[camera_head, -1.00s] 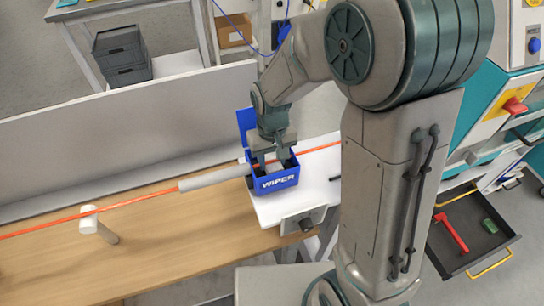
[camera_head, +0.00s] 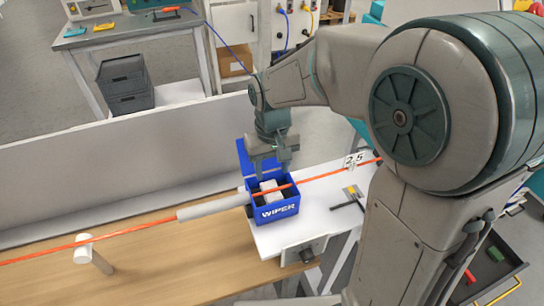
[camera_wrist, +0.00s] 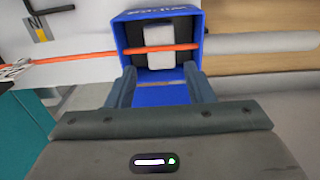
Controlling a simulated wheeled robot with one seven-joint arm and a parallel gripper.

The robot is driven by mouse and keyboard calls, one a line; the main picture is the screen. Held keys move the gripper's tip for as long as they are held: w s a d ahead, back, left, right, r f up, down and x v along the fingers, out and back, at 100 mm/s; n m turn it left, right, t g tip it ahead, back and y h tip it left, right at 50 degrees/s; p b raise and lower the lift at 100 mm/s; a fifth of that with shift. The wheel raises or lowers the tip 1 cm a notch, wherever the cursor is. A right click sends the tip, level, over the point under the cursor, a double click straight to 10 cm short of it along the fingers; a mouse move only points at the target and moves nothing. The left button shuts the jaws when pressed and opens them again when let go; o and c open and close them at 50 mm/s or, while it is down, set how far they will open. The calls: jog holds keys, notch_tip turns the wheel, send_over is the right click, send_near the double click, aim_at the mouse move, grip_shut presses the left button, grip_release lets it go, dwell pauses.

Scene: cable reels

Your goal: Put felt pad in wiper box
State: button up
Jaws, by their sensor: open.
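The wiper box (camera_head: 274,211) is an open blue box lettered WIPER, with its lid raised at the back. It also shows in the wrist view (camera_wrist: 128,38). A pale grey block, which looks like the felt pad (camera_wrist: 158,37), is inside the box against a dark interior; it shows in the head view (camera_head: 268,186) too. The orange cable (camera_wrist: 105,56) runs across the box opening, over the pad. My gripper (camera_head: 271,170) is above the box, apart from the pad. In the wrist view my gripper (camera_wrist: 158,88) has its fingers spread with nothing between them.
A white post (camera_head: 92,254) stands on the wooden bench (camera_head: 165,254). A "2.5" card (camera_head: 354,160) and a small tool (camera_head: 351,195) are to the right. A low grey partition (camera_head: 110,165) runs behind.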

jog(key=s+d+r+m+t, duration=0.3)
jog(key=s+d+r, duration=0.3)
jog(key=s+d, duration=0.6)
jog(key=shift+s+r+t, duration=0.15)
jog(key=shift+s+t, duration=0.2)
jog(key=shift+t, duration=0.05)
jog(key=shift+c, duration=1.3)
jog(key=shift+s, duration=0.1)
